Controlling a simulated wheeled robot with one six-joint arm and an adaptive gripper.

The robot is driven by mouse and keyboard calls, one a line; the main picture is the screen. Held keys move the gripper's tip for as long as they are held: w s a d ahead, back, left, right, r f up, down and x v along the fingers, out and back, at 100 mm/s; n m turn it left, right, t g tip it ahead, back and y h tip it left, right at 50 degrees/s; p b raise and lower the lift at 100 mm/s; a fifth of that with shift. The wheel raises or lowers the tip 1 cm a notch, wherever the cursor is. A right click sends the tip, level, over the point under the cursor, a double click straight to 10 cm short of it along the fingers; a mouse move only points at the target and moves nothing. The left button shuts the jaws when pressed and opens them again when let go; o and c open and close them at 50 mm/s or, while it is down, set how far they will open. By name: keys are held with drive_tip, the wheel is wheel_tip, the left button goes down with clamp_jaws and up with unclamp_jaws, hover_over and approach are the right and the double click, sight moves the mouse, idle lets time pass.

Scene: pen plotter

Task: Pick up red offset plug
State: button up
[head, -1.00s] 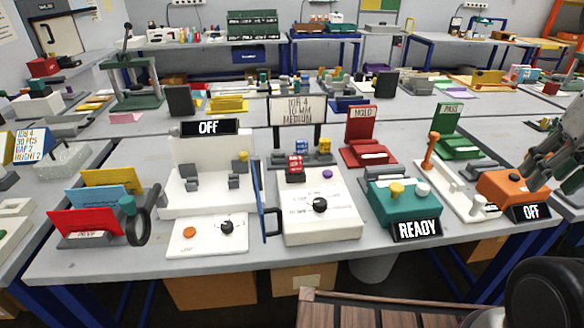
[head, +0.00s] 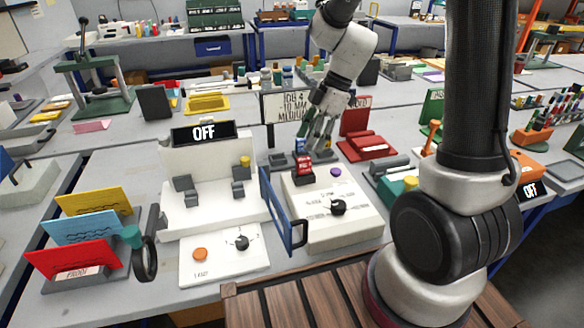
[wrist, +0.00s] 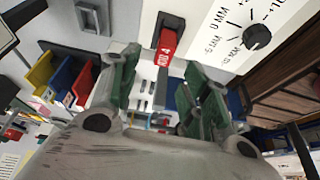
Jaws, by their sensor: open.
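A red offset plug (head: 303,163) with a white label stands in a dark socket on top of the white dial box (head: 350,222). In the wrist view the red plug (wrist: 166,46) shows just beyond the space between the fingertips. My gripper (head: 317,148) is open and points down, just behind and above the plug in the head view. In the wrist view its green-grey fingers (wrist: 160,80) are spread apart with nothing clasped between them. A blue plug (head: 300,146) stands close behind the red one, partly hidden by a finger.
A blue-framed panel (head: 283,212) stands at the left of the dial box. The white machine (head: 205,185) with an OFF display is further left. A job sign (head: 286,107) stands behind my gripper. A red mold stand (head: 365,147) is to the right.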

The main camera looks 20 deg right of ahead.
sight(305, 159)
drive_tip(key=shift+a+f, duration=0.2)
drive_tip(key=shift+f, duration=0.15)
drive_tip(key=x, duration=0.7)
drive_tip(key=shift+s+d+f, duration=0.15)
drive_tip(key=shift+s+d, duration=0.05)
drive_tip(key=shift+d, duration=0.2)
clamp_jaws()
